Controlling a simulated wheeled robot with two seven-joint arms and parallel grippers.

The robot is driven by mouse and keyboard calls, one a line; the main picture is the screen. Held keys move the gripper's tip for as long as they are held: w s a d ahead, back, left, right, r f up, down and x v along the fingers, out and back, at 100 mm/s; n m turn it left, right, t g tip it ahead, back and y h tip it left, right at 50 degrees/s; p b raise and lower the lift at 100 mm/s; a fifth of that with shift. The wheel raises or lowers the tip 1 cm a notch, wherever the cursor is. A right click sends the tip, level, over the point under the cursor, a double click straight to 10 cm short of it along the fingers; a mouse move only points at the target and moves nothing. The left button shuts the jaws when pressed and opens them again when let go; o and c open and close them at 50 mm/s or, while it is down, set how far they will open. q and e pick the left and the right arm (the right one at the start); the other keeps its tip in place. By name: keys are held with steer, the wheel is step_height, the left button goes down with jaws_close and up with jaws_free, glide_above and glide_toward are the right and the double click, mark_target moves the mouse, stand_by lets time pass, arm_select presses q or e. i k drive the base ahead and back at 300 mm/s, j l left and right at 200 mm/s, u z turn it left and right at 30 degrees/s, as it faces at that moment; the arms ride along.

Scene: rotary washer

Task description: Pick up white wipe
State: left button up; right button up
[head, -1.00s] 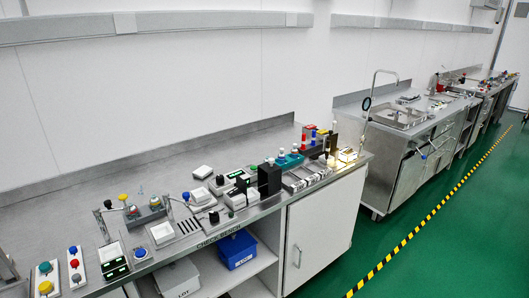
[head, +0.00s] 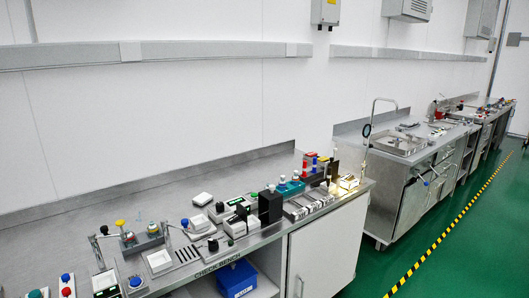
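I cannot tell for certain which item is the white wipe. Small white square items lie on the steel check bench (head: 110,205). One flat white square (head: 202,198) sits toward the back of the bench's middle. Another white piece (head: 199,222) lies just in front of it. A white square tray (head: 159,261) sits near the front edge, left of a slotted patch. A pale block (head: 348,181) is at the bench's right end. Neither of my grippers shows in the head view.
Black blocks (head: 270,206), teal holders (head: 289,187) and knobs crowd the bench's front half. Its back left is bare. A blue bin (head: 237,279) sits on the shelf below. A second steel bench with a sink (head: 400,143) stands beyond a gap. Green floor (head: 450,265) is clear at right.

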mark_target(201, 199)
steer(key=i+l+u, duration=0.1)
steer(key=i+l, duration=0.2)
steer(key=i, duration=0.15)
steer(key=i+l+u, duration=0.1)
steer(key=i+l, duration=0.2)
steer(key=i, duration=0.15)
